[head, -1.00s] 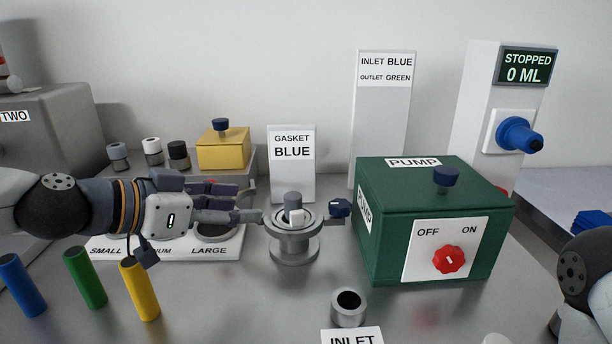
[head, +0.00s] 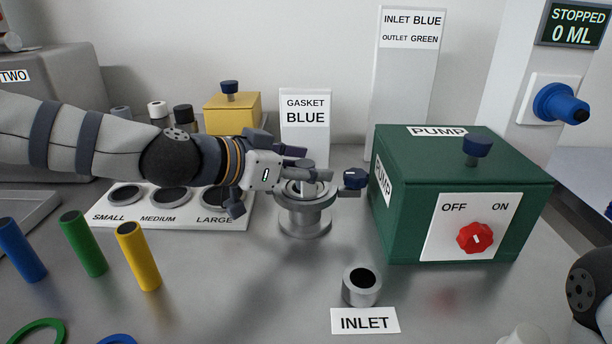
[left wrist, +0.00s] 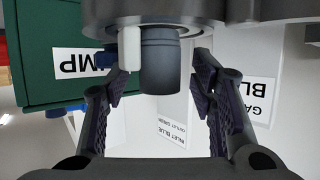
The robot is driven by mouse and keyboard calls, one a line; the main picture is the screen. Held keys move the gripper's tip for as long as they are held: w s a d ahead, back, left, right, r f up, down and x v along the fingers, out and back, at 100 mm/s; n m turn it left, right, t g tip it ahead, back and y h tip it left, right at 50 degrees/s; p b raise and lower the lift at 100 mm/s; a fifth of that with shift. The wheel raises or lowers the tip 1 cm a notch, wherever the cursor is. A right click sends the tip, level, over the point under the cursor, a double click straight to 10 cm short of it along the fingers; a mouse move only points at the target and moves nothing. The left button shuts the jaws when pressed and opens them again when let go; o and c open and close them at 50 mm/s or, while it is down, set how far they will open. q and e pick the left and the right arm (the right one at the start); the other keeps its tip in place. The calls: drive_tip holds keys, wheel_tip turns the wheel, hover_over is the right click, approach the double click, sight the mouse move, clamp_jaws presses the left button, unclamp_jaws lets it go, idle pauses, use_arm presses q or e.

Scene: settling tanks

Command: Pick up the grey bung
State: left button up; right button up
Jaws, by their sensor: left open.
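A dark grey cylinder (left wrist: 160,62), which looks like the grey bung, stands upright in the round metal fitting (head: 304,222). A white upright tab (left wrist: 131,50) is beside it. In the head view my left gripper (head: 322,182) reaches in from the left over the fitting and mostly hides the bung. In the left wrist view, which is upside down, the left gripper's fingers (left wrist: 158,82) are spread, one on each side of the bung, with gaps visible. My right gripper is out of view; only part of the right arm shows at the right edge.
The green pump box (head: 460,235) stands close right of the fitting, whose dark blue knob (head: 355,179) points that way. The gasket sign (head: 305,108) is behind. A metal cup (head: 361,290) is in front. Colored tubes (head: 138,258) stand at left. Several capped pieces stand behind my arm.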

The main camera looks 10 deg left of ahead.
use_arm(q)
drive_tip(key=shift+r, duration=0.2)
clamp_jaws()
